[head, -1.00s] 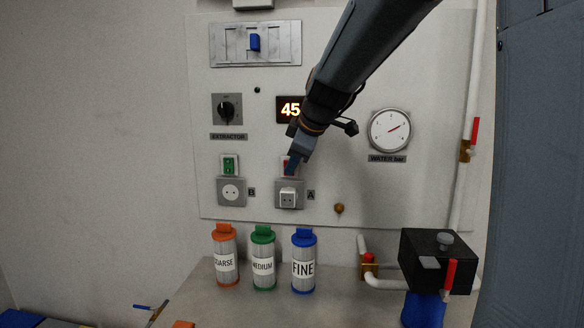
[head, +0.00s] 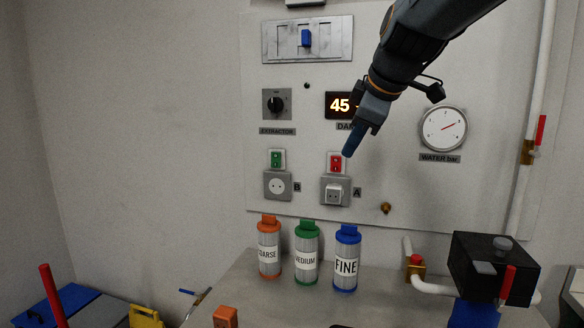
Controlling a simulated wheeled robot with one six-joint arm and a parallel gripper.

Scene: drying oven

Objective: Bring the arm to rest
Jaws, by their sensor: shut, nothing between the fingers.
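My gripper (head: 349,152) is in the head view, at the end of my dark arm that reaches in from the top right. Its blue fingers are shut and empty, pointing down and left. The fingertips appear just above and right of the red switch (head: 336,163) over socket A. Whether they touch the panel cannot be told.
The panel (head: 300,232) also bears a green switch (head: 277,158), a dial (head: 276,102) and a water gauge (head: 443,128). Below, orange, green and blue canisters (head: 346,258) stand on the bench (head: 245,287). A black box (head: 493,265) and pipes are at right. The left wall side is clear.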

